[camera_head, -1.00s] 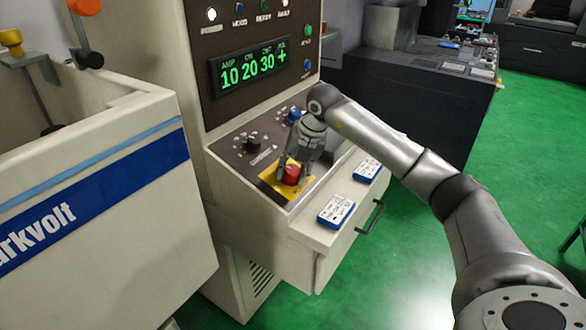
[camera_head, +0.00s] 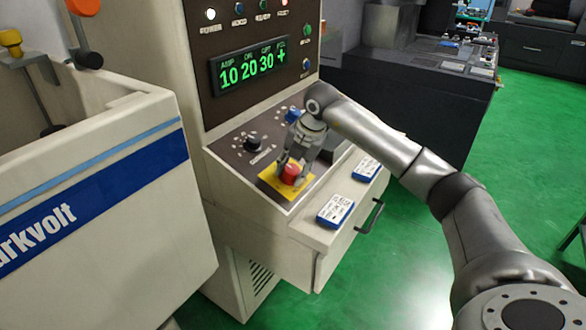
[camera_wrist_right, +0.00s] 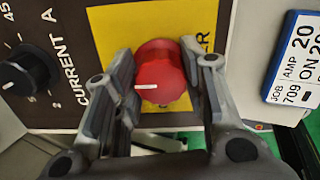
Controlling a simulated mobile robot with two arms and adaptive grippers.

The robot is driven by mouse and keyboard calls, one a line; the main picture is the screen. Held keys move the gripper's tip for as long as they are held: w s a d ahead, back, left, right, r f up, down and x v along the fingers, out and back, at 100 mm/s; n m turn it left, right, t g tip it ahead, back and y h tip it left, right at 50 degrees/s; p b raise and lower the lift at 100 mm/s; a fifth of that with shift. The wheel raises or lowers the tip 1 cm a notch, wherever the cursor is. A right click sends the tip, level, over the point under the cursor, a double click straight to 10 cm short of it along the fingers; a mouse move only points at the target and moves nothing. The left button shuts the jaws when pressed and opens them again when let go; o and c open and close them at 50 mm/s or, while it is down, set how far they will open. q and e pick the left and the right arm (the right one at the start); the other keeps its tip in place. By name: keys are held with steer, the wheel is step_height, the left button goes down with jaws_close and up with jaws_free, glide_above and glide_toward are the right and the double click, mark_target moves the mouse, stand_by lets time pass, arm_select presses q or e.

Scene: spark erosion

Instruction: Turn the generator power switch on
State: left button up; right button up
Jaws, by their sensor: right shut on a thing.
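The red power switch (camera_head: 290,176) is a round knob on a yellow plate (camera_head: 271,181) on the generator's sloping panel. In the right wrist view, the red knob (camera_wrist_right: 160,85) has a white line pointing left, and part of the label ending in "ER" shows beside it. My right gripper (camera_head: 292,166) reaches down onto the knob, its fingers shut on opposite sides of it, as the right wrist view also shows (camera_wrist_right: 162,72). The generator display (camera_head: 250,65) is lit green with 10, 20, 30 and a plus sign, and the white power lamp (camera_head: 211,14) glows. My left gripper is not in view.
A black current dial (camera_head: 253,144) and a blue knob (camera_head: 292,114) sit close behind the switch. Job cards (camera_head: 335,210) lie on the ledge in front, above a drawer handle (camera_head: 371,216). The Sparkvolt tank (camera_head: 100,150) stands at left.

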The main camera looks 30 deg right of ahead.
steer(key=shift+s+a+f, duration=0.1)
steer(key=shift+f, duration=0.2)
steer(key=o, duration=0.8)
steer(key=shift+o, duration=1)
steer(key=shift+r, duration=0.1)
steer(key=v, duration=1.1)
steer(key=shift+r, duration=0.45)
